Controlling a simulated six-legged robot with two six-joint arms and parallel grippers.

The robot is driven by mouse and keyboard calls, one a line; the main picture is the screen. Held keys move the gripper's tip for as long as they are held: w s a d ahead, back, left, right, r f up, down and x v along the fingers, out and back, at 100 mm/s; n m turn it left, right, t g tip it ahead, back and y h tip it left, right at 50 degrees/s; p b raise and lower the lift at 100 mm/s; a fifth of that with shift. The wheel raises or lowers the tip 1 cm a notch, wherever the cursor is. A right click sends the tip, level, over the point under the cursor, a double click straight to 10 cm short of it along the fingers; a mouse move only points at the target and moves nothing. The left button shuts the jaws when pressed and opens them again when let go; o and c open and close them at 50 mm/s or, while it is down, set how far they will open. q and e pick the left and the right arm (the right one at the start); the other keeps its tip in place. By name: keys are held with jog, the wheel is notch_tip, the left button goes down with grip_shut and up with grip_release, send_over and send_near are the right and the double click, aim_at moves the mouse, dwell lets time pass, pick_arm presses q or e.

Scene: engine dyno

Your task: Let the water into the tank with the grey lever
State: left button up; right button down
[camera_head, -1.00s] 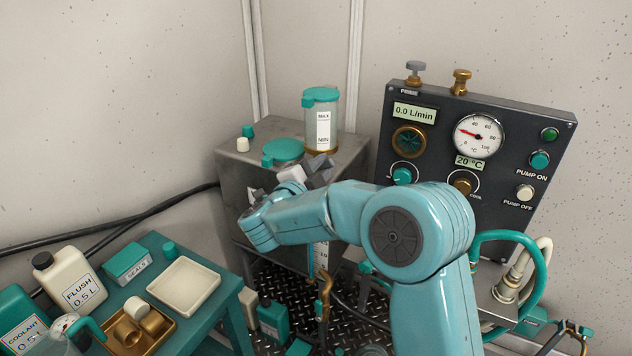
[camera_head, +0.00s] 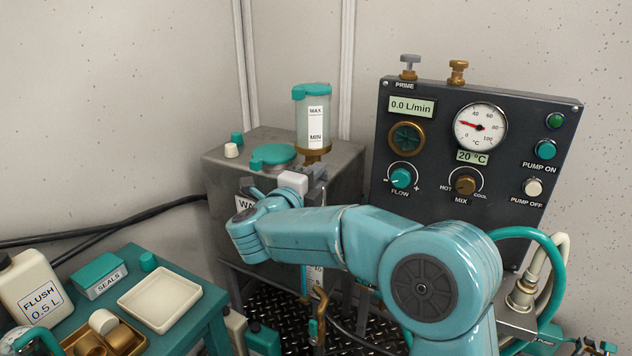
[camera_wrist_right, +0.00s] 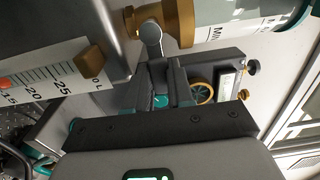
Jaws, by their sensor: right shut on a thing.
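The steel water tank (camera_head: 345,160) stands in the middle of the head view, with a partly covered "WA…" label on its front. My right gripper (camera_head: 314,176) is at the tank's upper front edge, just below the clear MAX/MIN reservoir (camera_head: 314,120). In the right wrist view, the grey lever (camera_wrist_right: 151,34) sits beside a brass fitting (camera_wrist_right: 175,20). My right gripper (camera_wrist_right: 162,75) is shut on it, its stem running down between the fingers. My gripper hides the lever in the head view. The tank's litre scale (camera_wrist_right: 50,80) shows at left. My left gripper is out of view.
The dark control panel (camera_head: 478,130) stands to the right, reading 0.0 L/min and 20 °C. A teal bench (camera_head: 200,318) at lower left holds a white tray (camera_head: 160,283), a seals box (camera_head: 100,275) and a flush bottle (camera_head: 32,285). Hoses hang at lower right.

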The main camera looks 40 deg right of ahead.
dwell(0.3)
jog(key=c, duration=1)
grip_release()
